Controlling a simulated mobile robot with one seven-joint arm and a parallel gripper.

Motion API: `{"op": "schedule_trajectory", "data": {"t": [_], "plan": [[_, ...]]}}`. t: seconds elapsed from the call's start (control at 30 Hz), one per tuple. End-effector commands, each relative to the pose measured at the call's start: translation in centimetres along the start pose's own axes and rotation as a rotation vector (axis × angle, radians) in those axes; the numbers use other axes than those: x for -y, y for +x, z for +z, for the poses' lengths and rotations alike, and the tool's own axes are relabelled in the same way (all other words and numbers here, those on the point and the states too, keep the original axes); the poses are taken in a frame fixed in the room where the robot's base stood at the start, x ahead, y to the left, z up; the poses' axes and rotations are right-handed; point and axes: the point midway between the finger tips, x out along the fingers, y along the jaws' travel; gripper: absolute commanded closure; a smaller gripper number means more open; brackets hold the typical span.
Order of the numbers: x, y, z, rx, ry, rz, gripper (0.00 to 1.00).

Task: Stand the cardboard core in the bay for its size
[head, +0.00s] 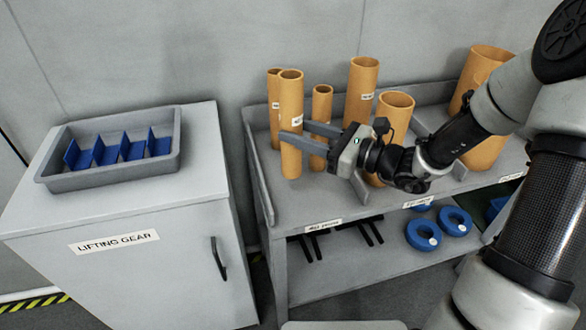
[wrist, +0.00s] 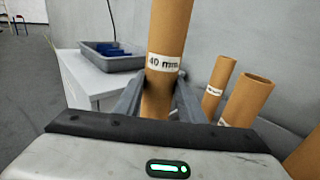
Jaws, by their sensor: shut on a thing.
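My gripper (head: 293,138) is shut on a tall, narrow brown cardboard core (head: 291,105) and holds it upright around its middle. In the wrist view the held core (wrist: 168,55) carries a white label reading 40 mm, between my two grey fingers (wrist: 158,98). The core is over the left bay of the shelf unit (head: 307,203). Its lower end is near the bay floor, but I cannot tell whether it touches. The bays have white labels on the front edge, too small to read surely.
Another narrow core (head: 274,85) stands just behind the held one, and a shorter core (head: 322,98) close to its right. Wider cores (head: 362,78) stand further right. A grey tray (head: 120,177) with blue dividers sits on a cabinet (head: 205,165) at left. Blue rings (head: 422,235) lie below.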

Motion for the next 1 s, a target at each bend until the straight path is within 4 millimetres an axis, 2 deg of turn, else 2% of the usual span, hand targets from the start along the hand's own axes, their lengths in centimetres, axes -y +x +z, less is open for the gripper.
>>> {"op": "schedule_trajectory", "data": {"t": [0.23,0.47,0.7,1.0], "plan": [[0.2,0.0,-4.4,0.007,0.006,-0.01,0.89],[0.2,0.0,-6.3,0.006,0.004,-0.009,0.89],[0.2,0.0,-9.5,0.005,0.003,-0.01,0.89],[0.2,0.0,-9.7,0.005,0.001,-0.009,0.89]]}}
